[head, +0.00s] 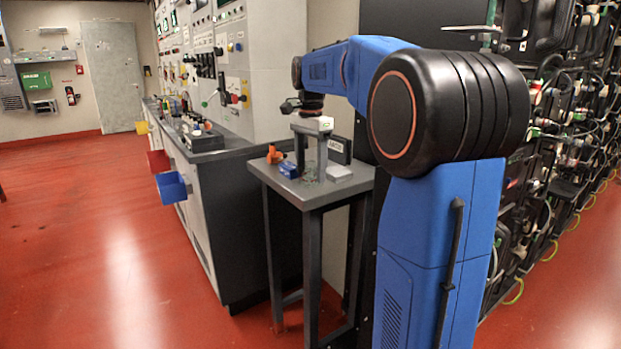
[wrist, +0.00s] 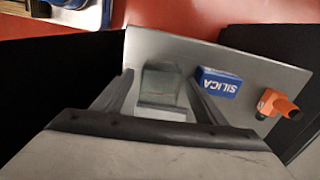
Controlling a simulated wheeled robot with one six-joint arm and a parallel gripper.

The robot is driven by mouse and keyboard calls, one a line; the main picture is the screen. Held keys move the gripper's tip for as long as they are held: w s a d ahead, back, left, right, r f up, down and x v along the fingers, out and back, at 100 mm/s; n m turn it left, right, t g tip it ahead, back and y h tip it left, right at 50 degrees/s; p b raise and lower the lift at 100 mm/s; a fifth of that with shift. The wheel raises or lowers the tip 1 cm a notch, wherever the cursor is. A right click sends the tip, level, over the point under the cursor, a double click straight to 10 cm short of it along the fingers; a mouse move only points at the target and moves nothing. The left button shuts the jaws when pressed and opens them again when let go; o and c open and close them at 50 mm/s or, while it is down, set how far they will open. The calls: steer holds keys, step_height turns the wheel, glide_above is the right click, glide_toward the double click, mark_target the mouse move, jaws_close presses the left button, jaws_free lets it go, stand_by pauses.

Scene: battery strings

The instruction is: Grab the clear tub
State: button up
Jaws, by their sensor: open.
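The clear tub (wrist: 161,86) stands on a small grey table, between the open fingers of my gripper (wrist: 155,85) in the wrist view. The fingers lie to its left and right, with a visible gap on the right; contact on the left is hard to tell. In the head view the tub (head: 310,174) is small and partly hidden behind my gripper (head: 310,150), which points down over the table. My gripper is open and holds nothing.
The grey table (wrist: 233,60) also bears a blue SILICA box (wrist: 218,83) just right of the tub and an orange tool (wrist: 278,104) farther right. A control cabinet (head: 237,200) stands left.

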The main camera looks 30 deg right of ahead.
steer(key=c, duration=1.1)
